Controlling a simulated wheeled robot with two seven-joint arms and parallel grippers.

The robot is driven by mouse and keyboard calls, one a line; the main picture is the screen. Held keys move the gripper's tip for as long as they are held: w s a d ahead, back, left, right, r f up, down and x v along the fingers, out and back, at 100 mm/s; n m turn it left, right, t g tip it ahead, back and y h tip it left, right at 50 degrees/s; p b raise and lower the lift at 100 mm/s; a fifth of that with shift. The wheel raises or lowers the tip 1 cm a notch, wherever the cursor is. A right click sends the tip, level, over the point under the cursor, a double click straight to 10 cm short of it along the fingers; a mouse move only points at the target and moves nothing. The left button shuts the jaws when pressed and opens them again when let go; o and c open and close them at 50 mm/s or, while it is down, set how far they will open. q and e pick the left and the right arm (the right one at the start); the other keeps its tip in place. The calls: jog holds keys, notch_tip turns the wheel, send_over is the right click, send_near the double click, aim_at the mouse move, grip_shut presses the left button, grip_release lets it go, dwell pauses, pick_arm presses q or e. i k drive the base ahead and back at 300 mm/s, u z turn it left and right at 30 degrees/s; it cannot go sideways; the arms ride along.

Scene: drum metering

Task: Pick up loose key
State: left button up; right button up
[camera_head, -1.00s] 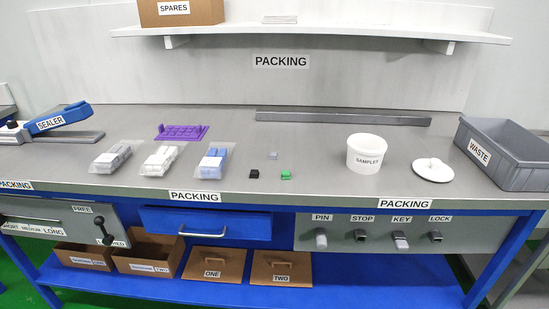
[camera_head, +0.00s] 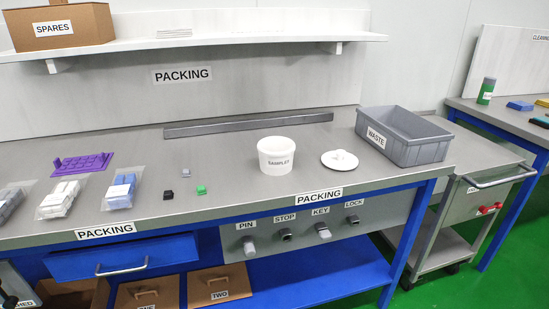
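A front panel (camera_head: 370,212) under the table edge carries the labels PIN, STOP, KEY and LOCK. Below the KEY label sits a light grey block-like piece (camera_head: 321,235), and a similar piece (camera_head: 249,246) sits below PIN. Darker pieces sit below STOP (camera_head: 286,235) and LOCK (camera_head: 353,220). On the tabletop lie a small black block (camera_head: 168,195), a small green block (camera_head: 201,190) and a small grey block (camera_head: 186,173). I cannot tell which of these, if any, is the loose key.
The packing table (camera_head: 240,205) also holds a white SAMPLES tub (camera_head: 277,162), a white lid (camera_head: 339,160), a grey WASTE bin (camera_head: 420,152), a purple rack (camera_head: 82,164) and several packed bags. A grey trolley (camera_head: 475,200) stands to the right. The tabletop's front middle is clear.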

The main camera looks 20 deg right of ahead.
aim_at(186, 173)
jog(key=u, duration=1.4)
jog(key=i, duration=0.65)
jog(key=z, duration=2.05)
